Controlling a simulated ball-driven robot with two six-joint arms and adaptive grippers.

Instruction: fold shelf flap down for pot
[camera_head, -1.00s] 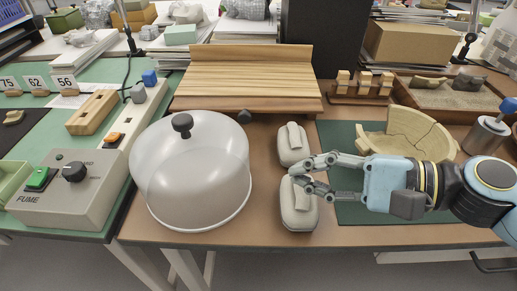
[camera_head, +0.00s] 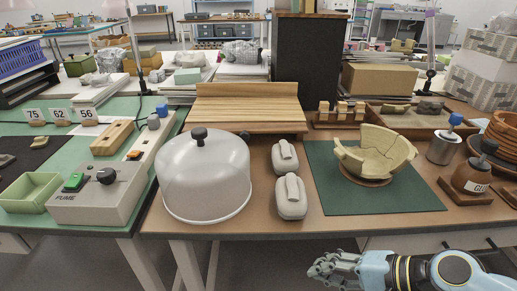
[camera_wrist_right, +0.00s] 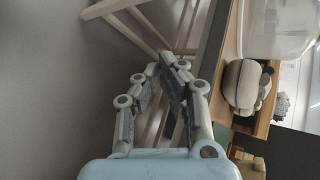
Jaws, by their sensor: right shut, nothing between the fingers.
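The wooden slatted shelf flap (camera_head: 245,120) lies about level at the back of the table, behind the clear dome, with an upright wooden strip (camera_head: 247,90) along its far edge. The pot (camera_head: 375,152), a broken tan bowl with a jagged rim, stands on a ring on the green mat (camera_head: 400,198). My right gripper (camera_head: 318,270) is low in front of the table's front edge, well away from both. Its fingers (camera_wrist_right: 178,62) are closed together with nothing between them in the wrist view. My left gripper is out of view.
The clear dome (camera_head: 203,175) stands in front of the flap. Two grey padded blocks (camera_head: 290,198) lie between dome and mat; one shows in the wrist view (camera_wrist_right: 245,88). A grey control box (camera_head: 105,195) is at left. A glue bottle (camera_head: 470,175) stands at right.

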